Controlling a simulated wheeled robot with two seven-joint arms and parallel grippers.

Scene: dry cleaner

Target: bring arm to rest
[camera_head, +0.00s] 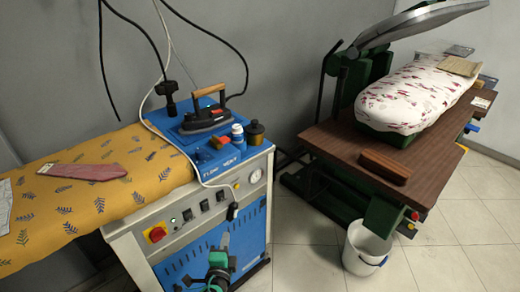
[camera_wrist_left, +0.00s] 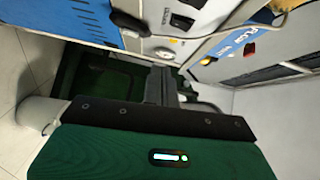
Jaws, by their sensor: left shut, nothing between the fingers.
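My left gripper (camera_head: 224,241) shows low in the head view, with a green body and dark fingers. It is in front of the blue front panel of the ironing station (camera_head: 258,215). In the left wrist view its grey fingers (camera_wrist_left: 168,86) are together beyond the green housing, with nothing seen between them. The gap between it and the panel is hard to judge. My right arm and right gripper are in neither view.
An iron (camera_head: 205,118) and small bottles stand on the blue top. A patterned ironing board (camera_head: 100,190) extends left. At right, a press table (camera_head: 335,140) holds a brown brush (camera_head: 385,166); a white bucket (camera_head: 367,248) stands below. Tiled floor (camera_head: 310,250) lies between.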

